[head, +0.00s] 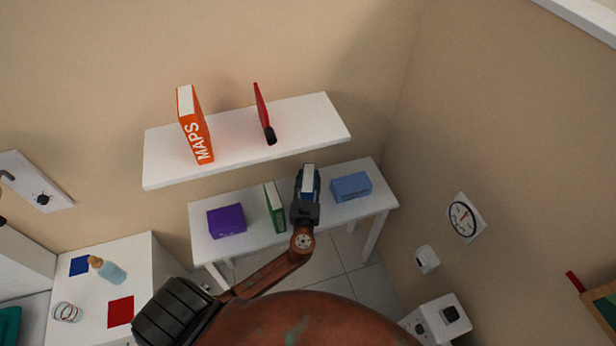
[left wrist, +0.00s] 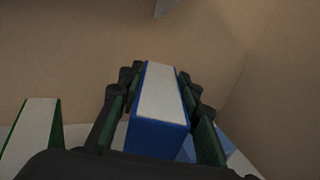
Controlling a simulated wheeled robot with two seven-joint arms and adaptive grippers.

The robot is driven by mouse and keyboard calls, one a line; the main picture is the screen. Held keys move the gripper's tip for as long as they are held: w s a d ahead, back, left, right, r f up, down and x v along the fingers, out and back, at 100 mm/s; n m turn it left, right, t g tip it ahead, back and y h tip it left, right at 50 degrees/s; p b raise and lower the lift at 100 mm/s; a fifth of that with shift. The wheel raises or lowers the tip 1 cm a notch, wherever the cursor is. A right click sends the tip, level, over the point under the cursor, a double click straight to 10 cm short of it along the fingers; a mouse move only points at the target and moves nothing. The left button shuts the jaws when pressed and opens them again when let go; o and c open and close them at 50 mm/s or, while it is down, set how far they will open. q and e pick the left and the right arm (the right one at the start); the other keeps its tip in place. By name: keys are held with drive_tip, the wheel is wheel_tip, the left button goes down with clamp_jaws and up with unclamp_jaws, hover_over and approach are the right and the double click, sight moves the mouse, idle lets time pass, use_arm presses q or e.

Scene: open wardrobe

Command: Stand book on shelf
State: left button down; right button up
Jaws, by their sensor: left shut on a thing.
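My left gripper (head: 306,205) is shut on a blue book (head: 309,176) with white page edges. The book is upright between the fingers, above the white table in the head view. In the left wrist view the blue book (left wrist: 160,105) stands between both fingers. The white wall shelf (head: 310,128) is above and behind the gripper. On it stand an orange MAPS book (head: 196,128) at the left and a thin red item (head: 262,108) with a black end near the middle. The right part of the shelf is bare. My right gripper is not in view.
The white table (head: 338,207) below bears a purple box (head: 227,221), a green book (head: 275,208) standing left of my gripper, and a light-blue box (head: 351,187) to its right. A corner wall with a clock (head: 465,217) is at the right.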

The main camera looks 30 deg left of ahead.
sight(309, 193)
use_arm(q)
drive_tip(key=s+d+r, duration=0.1)
drive_tip(key=s, duration=0.1)
drive_tip(key=s+d+r, duration=0.2)
drive_tip(key=s, duration=0.1)
drive_tip(key=s+d+r, duration=0.2)
drive_tip(key=s, duration=0.1)
drive_tip(key=shift+s+d+r+p, duration=0.15)
drive_tip(key=shift+s+p, duration=0.05)
drive_tip(key=shift+p, duration=0.1)
drive_tip(key=s+d+r+m+t+h+b, duration=0.1)
drive_tip(key=s+d+m+t+h, duration=0.1)
drive_tip(key=s+d+m+h, duration=0.3)
drive_tip(key=s+d+h, duration=0.2)
drive_tip(key=d+h, duration=0.1)
drive_tip(key=d, duration=0.1)
drive_tip(key=shift+s+d+r, duration=0.2)
drive_tip(key=shift+d+r, duration=0.05)
drive_tip(key=shift+r, duration=0.05)
